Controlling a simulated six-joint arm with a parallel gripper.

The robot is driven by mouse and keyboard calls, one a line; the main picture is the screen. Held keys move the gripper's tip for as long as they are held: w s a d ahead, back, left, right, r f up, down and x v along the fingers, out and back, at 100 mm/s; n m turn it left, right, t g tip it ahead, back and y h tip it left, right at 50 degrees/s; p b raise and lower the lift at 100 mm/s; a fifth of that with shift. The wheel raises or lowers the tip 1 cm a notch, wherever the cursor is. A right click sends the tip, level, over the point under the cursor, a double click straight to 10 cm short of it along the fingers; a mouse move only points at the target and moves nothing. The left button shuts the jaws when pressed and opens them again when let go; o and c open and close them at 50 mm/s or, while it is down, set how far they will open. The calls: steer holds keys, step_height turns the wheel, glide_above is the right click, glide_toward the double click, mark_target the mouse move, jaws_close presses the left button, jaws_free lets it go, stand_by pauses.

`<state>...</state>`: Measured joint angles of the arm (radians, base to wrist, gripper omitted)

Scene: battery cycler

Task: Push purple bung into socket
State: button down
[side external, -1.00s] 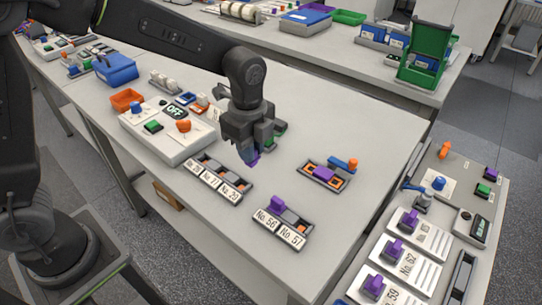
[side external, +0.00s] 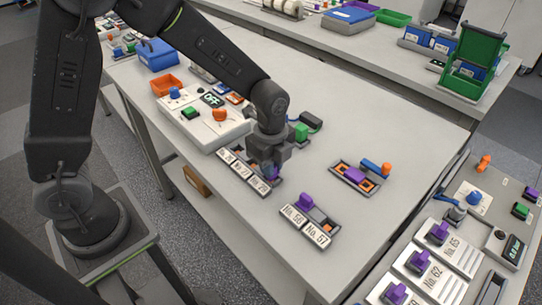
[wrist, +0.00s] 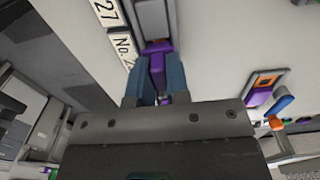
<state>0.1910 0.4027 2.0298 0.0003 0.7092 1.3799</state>
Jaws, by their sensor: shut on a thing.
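My gripper (side external: 270,170) is shut on a purple bung. In the wrist view the bung (wrist: 157,68) sits between the two blue fingers (wrist: 157,85). The bung is at the near-right end of a three-label socket rack (wrist: 125,48), which also shows in the side view (side external: 243,171). The bung's far end is at or just above the end socket; I cannot tell how deep it is. My gripper and the bung hide most of that socket.
A two-label rack (side external: 307,228) with a purple bung (side external: 304,202) stands to the right. Beyond it is a tray (side external: 342,180) with a purple block and a blue-and-orange piece.

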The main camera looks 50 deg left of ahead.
steer(key=shift+f, duration=0.35)
steer(key=shift+f, duration=0.2)
stand_by(0.4)
steer(key=c, duration=1)
jaws_free()
step_height(320, 180, up, 14)
steer(key=s+a+r+n+t, duration=0.2)
steer(key=s+n, duration=0.3)
steer(key=n, duration=0.1)
steer(key=s+a+r+n+t, duration=0.1)
steer(key=s+a+n, duration=0.1)
steer(key=s+n, duration=0.3)
steer(key=s+a+r+n+t, duration=0.2)
steer(key=s+a+n, duration=0.1)
steer(key=s+n, duration=0.3)
steer(key=shift+s+a+r+n+t, duration=0.1)
steer(key=shift+r+n+t, duration=0.2)
steer(key=shift+n, duration=0.2)
